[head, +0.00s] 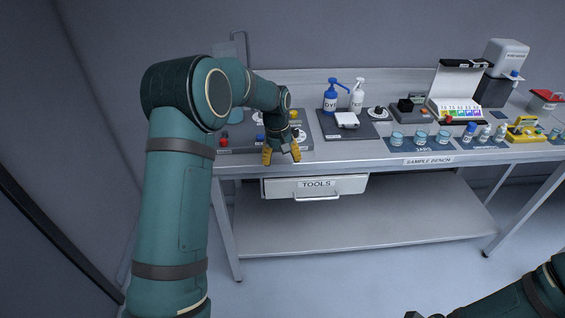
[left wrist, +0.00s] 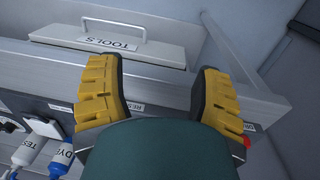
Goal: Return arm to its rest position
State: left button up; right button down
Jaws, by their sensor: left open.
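My left arm reaches forward from the left in the head view. My left gripper (head: 281,153) has yellow fingers and is at the front edge of the sample bench (head: 330,152), just above the tools drawer (head: 315,187). In the left wrist view the two yellow fingers (left wrist: 160,100) are spread apart with nothing between them. The tools drawer (left wrist: 110,40), with its handle and label, shows beyond them. My right arm shows only in part at the lower right of the head view; its gripper is not seen.
A dark mat with knobs lies beside my left gripper. The lower shelf (head: 350,222) is empty.

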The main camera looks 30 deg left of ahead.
pick_arm(q)
jog(key=shift+s+d+f, duration=0.15)
jog(key=shift+f, duration=0.05)
dwell(0.4)
jog(key=s+d+f+m+h, duration=0.1)
jog(key=s+d+f, duration=0.45)
jog(key=f, duration=0.25)
jog(key=s+d+f+m+h, duration=0.1)
jog(key=s+d+f+m, duration=0.1)
jog(key=s+d+f, duration=0.65)
jog(key=s+d, duration=0.2)
jog(key=s, duration=0.3)
jog(key=s+d+f+m+t, duration=0.1)
jog(key=s+d+f, duration=0.2)
jog(key=s+d, duration=0.2)
jog(key=shift+s+m+h, duration=0.3)
jog(key=shift+s+h, duration=0.1)
jog(key=shift+s, duration=0.7)
jog(key=shift+d+f, duration=0.1)
